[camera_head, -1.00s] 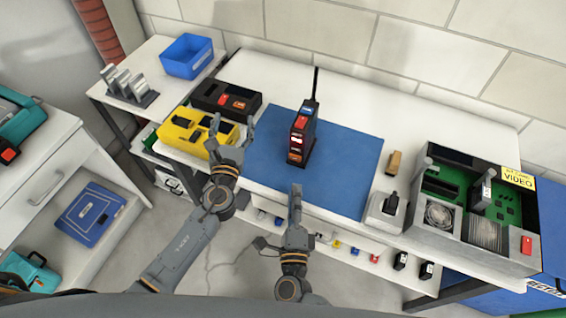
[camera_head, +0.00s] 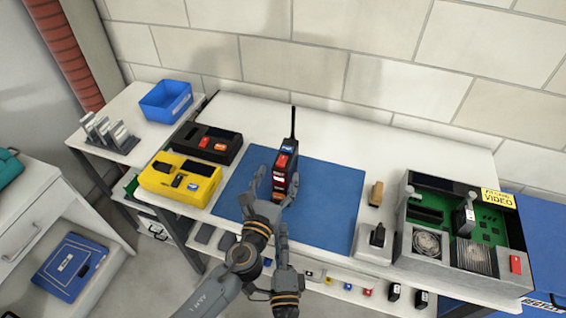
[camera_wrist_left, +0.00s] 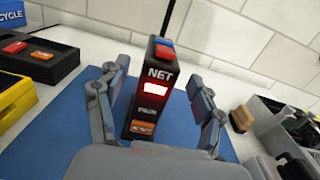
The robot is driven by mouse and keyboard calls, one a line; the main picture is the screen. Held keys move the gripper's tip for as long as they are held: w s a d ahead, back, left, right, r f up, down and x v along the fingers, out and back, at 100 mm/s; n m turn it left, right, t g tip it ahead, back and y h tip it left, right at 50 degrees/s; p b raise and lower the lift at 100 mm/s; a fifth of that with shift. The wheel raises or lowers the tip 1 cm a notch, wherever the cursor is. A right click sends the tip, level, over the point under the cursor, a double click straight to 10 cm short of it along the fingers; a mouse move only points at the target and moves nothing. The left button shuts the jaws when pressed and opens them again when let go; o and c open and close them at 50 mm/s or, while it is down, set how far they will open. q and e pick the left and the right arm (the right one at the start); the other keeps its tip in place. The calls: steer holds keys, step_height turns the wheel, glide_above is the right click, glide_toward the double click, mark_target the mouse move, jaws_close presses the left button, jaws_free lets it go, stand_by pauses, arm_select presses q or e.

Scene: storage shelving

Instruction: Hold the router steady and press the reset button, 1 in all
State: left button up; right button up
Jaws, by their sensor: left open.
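The router (camera_head: 284,176) is a black upright box with a thin antenna, standing on the blue mat (camera_head: 325,200). In the left wrist view the router (camera_wrist_left: 153,95) shows a NET label, a lit red panel and an orange patch low on its front. A blue and a red button (camera_wrist_left: 163,47) sit on top. My left gripper (camera_head: 273,185) is open, its fingers on either side of the router's front; in its wrist view (camera_wrist_left: 157,105) gaps show on both sides. My right gripper (camera_head: 281,238) is lower, in front of the table edge, seen nearly edge-on.
A yellow device (camera_head: 180,180) and a black device (camera_head: 208,143) stand left of the mat. A grey socket box (camera_head: 374,245) and an open case with green boards (camera_head: 460,235) stand to the right. The mat is otherwise clear.

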mark_target(284, 162)
arm_select(q)
steer(key=x, duration=0.6)
steer(key=c, duration=1.4)
jaws_close()
arm_select(e)
jaws_close()
arm_select(q)
steer(key=shift+s, duration=0.1)
